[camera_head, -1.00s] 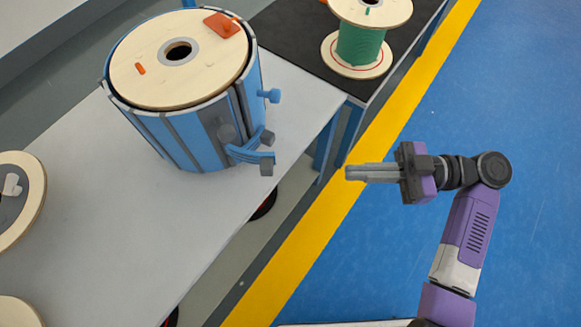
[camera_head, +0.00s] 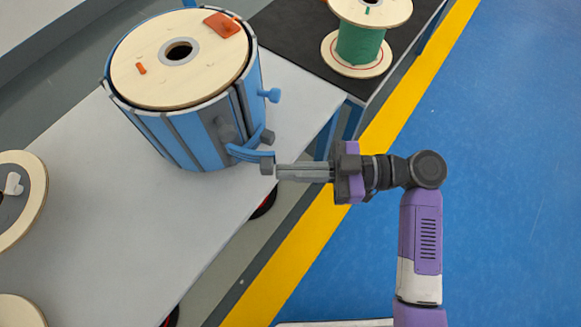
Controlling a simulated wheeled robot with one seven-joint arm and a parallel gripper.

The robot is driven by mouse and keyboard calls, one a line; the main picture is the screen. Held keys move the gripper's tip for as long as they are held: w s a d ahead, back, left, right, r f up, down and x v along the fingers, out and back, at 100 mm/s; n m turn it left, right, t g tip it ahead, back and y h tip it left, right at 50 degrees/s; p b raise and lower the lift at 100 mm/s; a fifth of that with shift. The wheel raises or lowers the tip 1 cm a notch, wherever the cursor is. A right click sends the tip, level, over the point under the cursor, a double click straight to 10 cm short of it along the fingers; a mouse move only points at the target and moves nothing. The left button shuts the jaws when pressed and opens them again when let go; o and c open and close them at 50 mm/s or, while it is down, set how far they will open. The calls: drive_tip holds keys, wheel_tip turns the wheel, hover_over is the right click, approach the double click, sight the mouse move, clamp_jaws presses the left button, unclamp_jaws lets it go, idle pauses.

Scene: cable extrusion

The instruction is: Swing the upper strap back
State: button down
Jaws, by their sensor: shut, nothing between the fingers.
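A blue and grey drum (camera_head: 185,140) stands on the light table, holding a wooden reel (camera_head: 140,65). Two curved blue straps stick out from the drum's lower right side. The upper strap (camera_head: 256,140) ends in a grey tip (camera_head: 268,137); the lower strap (camera_head: 248,154) ends in a grey tip (camera_head: 267,165). My gripper (camera_head: 277,172) is shut and empty, pointing left. Its fingertips appear right beside the lower strap's tip, below the upper strap; I cannot tell whether they touch.
A blue knob (camera_head: 272,95) sticks out of the drum above the straps. A green cable reel (camera_head: 358,45) stands on the black surface behind. The light table (camera_head: 110,215) has free room before the drum. More wooden reels (camera_head: 30,180) lie at the left edge. Blue floor (camera_head: 500,180) is open at right.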

drive_tip(key=shift+s+a, duration=0.1)
drive_tip(key=shift+a, duration=0.1)
drive_tip(key=shift+s+a+m+t, duration=0.35)
drive_tip(key=shift+s+t, duration=0.2)
drive_tip(key=shift+s, duration=0.05)
drive_tip(key=shift+s+a+m+t, duration=0.35)
drive_tip(key=shift+s+t, duration=0.2)
drive_tip(key=shift+d, duration=0.15)
